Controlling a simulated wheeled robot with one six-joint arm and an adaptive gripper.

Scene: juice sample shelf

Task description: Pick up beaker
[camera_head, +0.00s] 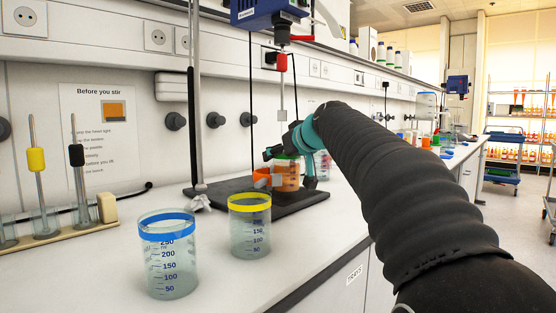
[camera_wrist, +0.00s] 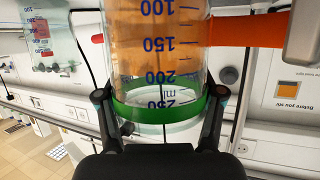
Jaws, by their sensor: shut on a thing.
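The beaker with a green rim and orange liquid (camera_head: 288,177) stands upright at the stirrer stand's black base plate. I cannot tell whether it touches the plate. My gripper (camera_head: 288,150) reaches it from the right, at its rim. In the wrist view the beaker (camera_wrist: 160,45) appears upside down, with its green band low in the picture. My gripper's fingers (camera_wrist: 160,105) are shut on the beaker at this band, one on each side. An orange clamp (camera_head: 262,179) sits beside the beaker; in the wrist view an orange part (camera_wrist: 248,30) lies close to its side.
A blue-rimmed beaker (camera_head: 168,256) and a yellow-rimmed beaker (camera_head: 250,228) stand on the bench in front. The stirrer's upright rod (camera_head: 195,110) and hanging stirrer shaft (camera_head: 282,95) are near the beaker. A tube rack (camera_head: 70,235) is at the left.

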